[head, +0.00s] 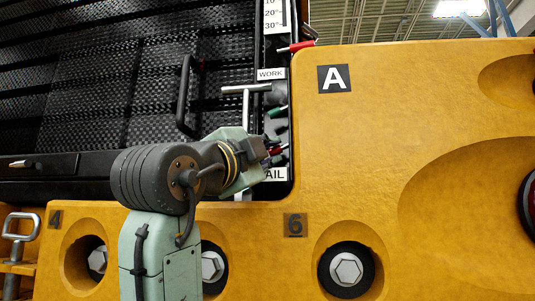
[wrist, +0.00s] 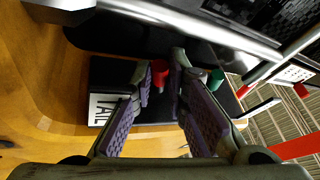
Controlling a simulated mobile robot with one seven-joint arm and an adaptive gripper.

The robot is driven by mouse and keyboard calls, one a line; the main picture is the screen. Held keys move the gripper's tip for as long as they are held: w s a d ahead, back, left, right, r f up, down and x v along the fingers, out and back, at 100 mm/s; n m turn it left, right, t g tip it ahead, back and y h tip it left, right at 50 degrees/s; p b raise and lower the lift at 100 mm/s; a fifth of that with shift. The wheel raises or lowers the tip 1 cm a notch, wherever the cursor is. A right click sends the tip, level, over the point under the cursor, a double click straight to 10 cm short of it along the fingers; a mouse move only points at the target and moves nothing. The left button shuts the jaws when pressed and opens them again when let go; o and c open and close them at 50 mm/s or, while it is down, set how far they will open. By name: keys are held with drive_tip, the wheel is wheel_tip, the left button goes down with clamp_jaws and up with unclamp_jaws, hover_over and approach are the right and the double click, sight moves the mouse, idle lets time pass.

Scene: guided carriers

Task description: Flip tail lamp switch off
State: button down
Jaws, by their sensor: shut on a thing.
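The tail lamp switch is a small red-tipped lever (wrist: 161,72) beside the white TAIL label (wrist: 103,107) in the wrist view. In the head view its red part (head: 276,151) shows just above the partly covered label (head: 275,174). My gripper (wrist: 164,76) has its purple-padded fingers on both sides of the red tip and is shut on it. In the head view my gripper (head: 268,148) reaches into the dark recess at the panel's edge. The fingers hide part of the lever, and I cannot tell its exact position.
A green-tipped lever (wrist: 215,78) sits close beside the fingers. A metal T-handle (head: 246,92) stands near the WORK label (head: 271,74). Another red lever (head: 295,47) is higher up. The yellow body panel (head: 400,110) borders the recess on the right.

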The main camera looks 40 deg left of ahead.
drive_tip(key=c, duration=1.9)
unclamp_jaws()
drive_tip(key=v, duration=1.2)
